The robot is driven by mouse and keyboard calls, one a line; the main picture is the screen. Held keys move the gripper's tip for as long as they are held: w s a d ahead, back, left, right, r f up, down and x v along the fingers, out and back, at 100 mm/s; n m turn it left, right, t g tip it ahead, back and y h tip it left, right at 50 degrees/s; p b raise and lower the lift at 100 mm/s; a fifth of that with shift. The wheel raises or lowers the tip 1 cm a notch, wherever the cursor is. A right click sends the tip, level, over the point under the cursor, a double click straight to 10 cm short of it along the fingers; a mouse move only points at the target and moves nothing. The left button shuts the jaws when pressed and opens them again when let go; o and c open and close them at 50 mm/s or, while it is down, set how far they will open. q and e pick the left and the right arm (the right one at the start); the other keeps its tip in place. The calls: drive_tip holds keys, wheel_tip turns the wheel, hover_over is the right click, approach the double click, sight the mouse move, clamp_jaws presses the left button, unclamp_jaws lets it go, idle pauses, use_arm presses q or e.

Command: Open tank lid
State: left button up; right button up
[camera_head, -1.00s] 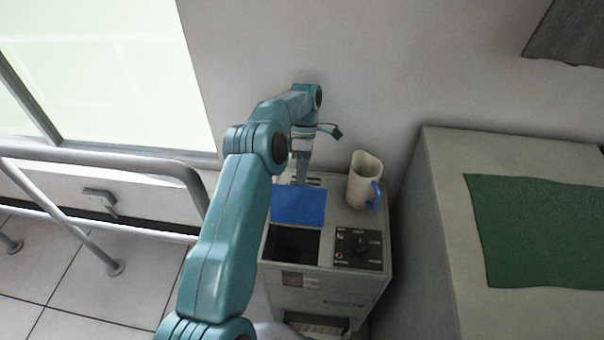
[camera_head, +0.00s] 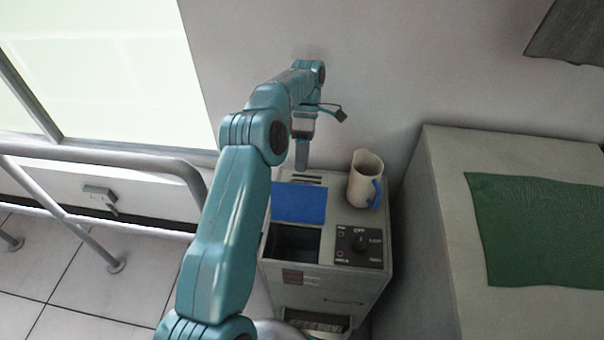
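The blue tank lid (camera_head: 299,203) lies on top of a grey machine (camera_head: 340,215), at the back left of its top face. In front of the lid is a dark rectangular opening (camera_head: 296,242), uncovered, with inner walls showing. My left gripper (camera_head: 301,165) points down just behind and above the lid, apart from it as far as I can see. Its fingers show as one narrow grey piece, so whether they are open or shut is unclear. My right gripper is not in view.
A cream jug with a blue handle (camera_head: 364,178) stands at the machine's back right, close to the gripper. A dark dial panel (camera_head: 361,247) is in front of it. A cabinet with a green cloth (camera_head: 540,232) stands right; a metal railing (camera_head: 100,150) runs left.

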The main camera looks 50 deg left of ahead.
use_arm(q)
wheel_tip(320, 180, up, 10)
drive_tip(key=p, duration=0.6)
drive_tip(key=shift+w, duration=0.15)
drive_tip(key=shift+a, duration=0.1)
